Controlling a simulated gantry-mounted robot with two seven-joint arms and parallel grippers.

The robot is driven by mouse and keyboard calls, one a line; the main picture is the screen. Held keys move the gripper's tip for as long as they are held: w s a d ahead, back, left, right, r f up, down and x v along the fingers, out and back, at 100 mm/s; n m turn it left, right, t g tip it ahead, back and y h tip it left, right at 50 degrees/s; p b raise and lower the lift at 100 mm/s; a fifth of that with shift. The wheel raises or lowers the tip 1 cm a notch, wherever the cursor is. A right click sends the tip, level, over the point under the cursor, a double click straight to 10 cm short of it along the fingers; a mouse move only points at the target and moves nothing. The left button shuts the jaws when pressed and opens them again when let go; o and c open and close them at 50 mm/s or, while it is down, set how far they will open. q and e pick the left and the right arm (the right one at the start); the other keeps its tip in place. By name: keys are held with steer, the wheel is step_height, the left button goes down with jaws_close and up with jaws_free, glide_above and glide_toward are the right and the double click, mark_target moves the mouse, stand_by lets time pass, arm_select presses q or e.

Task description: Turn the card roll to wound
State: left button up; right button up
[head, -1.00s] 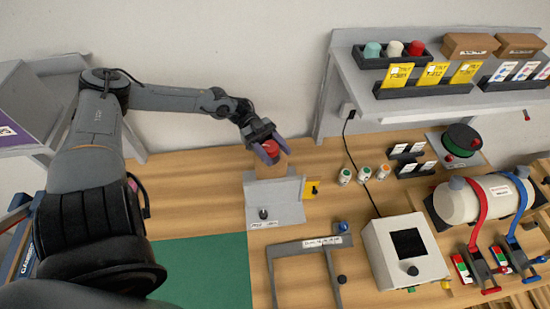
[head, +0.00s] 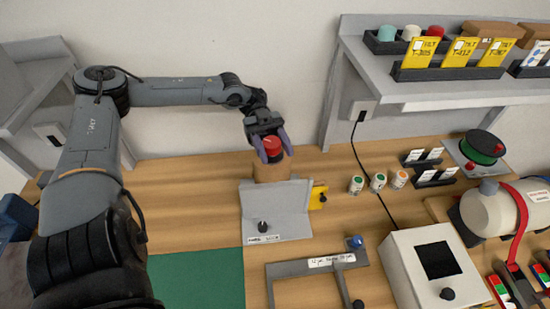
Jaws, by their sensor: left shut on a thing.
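The card roll (head: 271,172) looks like a short tan cylinder standing upright behind a grey bracket, with a red knob (head: 272,143) on top. My left gripper (head: 274,152) reaches down from above with its purple fingers on either side of the red knob, shut on it. The lower front of the roll is hidden by the grey bracket (head: 277,208), which carries a small black knob (head: 263,227) and a label. No marking reading "wound" can be made out. My right gripper is not in view.
A yellow tag (head: 317,197) sits at the bracket's right side. Several small jars (head: 378,182) stand to the right. A white box with a dark screen (head: 438,260) and a grey frame (head: 310,268) are in front. A green mat (head: 195,277) lies front left. A shelf (head: 375,85) overhangs the back right.

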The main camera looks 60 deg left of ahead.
arm_select(q)
steer(key=shift+s+f+m+g+b, duration=0.15)
steer(key=shift+m+g+b, duration=0.35)
steer(key=shift+b, duration=0.8)
steer(key=shift+w+f+m+g+b, duration=0.1)
steer(key=shift+f+m+g+b, duration=0.15)
steer(key=shift+g+b, duration=0.75)
steer(key=shift+s+r+m+g+y+b, duration=0.1)
steer(key=shift+r+m+g+y+b, duration=0.15)
steer(key=shift+m+y+b, duration=0.3)
steer(key=shift+g, duration=0.35)
steer(key=m+g+y+p, duration=0.1)
steer(key=p, duration=0.3)
steer(key=m+g+p, duration=0.1)
steer(key=g+p, duration=0.1)
steer(key=p, duration=0.1)
steer(key=shift+s+a+r+y+p, duration=0.15)
steer(key=shift+s+r+y+p, duration=0.05)
steer(key=shift+r+y+p, duration=0.2)
steer(key=shift+f+m+g+p, duration=0.25)
steer(key=shift+m+g+p, duration=0.2)
steer(key=shift+p, duration=0.25)
steer(key=o, duration=0.9)
steer(key=shift+o, duration=0.2)
